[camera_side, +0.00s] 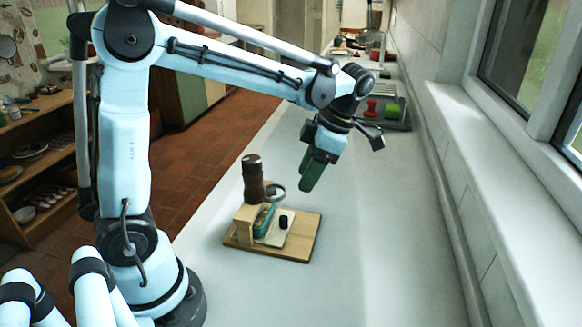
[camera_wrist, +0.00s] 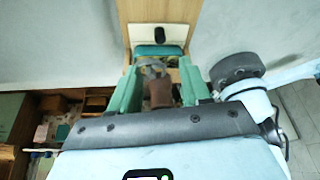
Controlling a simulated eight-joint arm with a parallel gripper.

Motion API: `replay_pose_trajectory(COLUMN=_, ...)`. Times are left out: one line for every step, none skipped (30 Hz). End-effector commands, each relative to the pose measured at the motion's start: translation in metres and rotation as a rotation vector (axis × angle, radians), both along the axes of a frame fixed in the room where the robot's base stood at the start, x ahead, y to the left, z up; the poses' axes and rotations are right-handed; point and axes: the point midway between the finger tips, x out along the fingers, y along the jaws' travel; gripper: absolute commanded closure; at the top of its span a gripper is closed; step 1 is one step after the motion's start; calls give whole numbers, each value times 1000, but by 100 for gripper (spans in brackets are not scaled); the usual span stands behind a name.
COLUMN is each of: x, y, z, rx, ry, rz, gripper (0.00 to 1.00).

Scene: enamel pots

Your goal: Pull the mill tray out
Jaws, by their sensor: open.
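The mill tray (camera_side: 264,219) is a teal tray with a pale front plate. A black knob (camera_side: 283,221) stands on the plate. The tray sits at the mouth of a small wooden housing on a wooden board (camera_side: 301,241). The brown mill (camera_side: 253,180) stands upright on the housing, with a grey ring (camera_side: 276,192) beside it. My gripper (camera_side: 309,186) is above and to the right of the tray, pointing down, clear of it. In the wrist view the knob (camera_wrist: 160,34) lies beyond my open, empty green fingers (camera_wrist: 159,74). The mill (camera_wrist: 160,94) shows between them, lower down.
The long grey-white counter (camera_side: 370,250) is clear around the board. A dark rack (camera_side: 385,117) with red and green items stands farther back. A window sill and wall run along the right. An open wooden shelf (camera_side: 40,160) stands at the left.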

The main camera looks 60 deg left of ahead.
Motion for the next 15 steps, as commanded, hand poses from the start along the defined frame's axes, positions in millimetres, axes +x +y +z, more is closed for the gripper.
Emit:
replay_pose_trajectory(x=0, y=0, z=-1, rx=7, ry=3, rz=16, gripper=53)
replay_pose_trajectory(x=0, y=1, z=-2, rx=10, ry=3, rz=24, gripper=53)
replay_pose_trajectory(x=0, y=1, z=-3, rx=11, ry=4, rz=28, gripper=53)
replay_pose_trajectory(x=-1, y=1, z=-5, rx=11, ry=4, rz=29, gripper=53)
replay_pose_trajectory(x=-2, y=2, z=-8, rx=11, ry=4, rz=29, gripper=53)
replay_pose_trajectory(x=-3, y=3, z=-11, rx=11, ry=3, rz=29, gripper=53)
replay_pose_trajectory(x=-4, y=3, z=-14, rx=11, ry=3, rz=29, gripper=53)
replay_pose_trajectory(x=-6, y=4, z=-18, rx=11, ry=3, rz=29, gripper=53)
replay_pose_trajectory(x=-8, y=5, z=-23, rx=10, ry=3, rz=28, gripper=53)
replay_pose_trajectory(x=-9, y=6, z=-28, rx=10, ry=3, rz=28, gripper=53)
replay_pose_trajectory(x=-11, y=7, z=-32, rx=10, ry=2, rz=27, gripper=53)
replay_pose_trajectory(x=-13, y=8, z=-38, rx=10, ry=2, rz=27, gripper=53)
replay_pose_trajectory(x=-15, y=9, z=-42, rx=10, ry=2, rz=26, gripper=53)
replay_pose_trajectory(x=-16, y=10, z=-46, rx=10, ry=2, rz=26, gripper=53)
replay_pose_trajectory(x=-18, y=11, z=-53, rx=10, ry=2, rz=27, gripper=53)
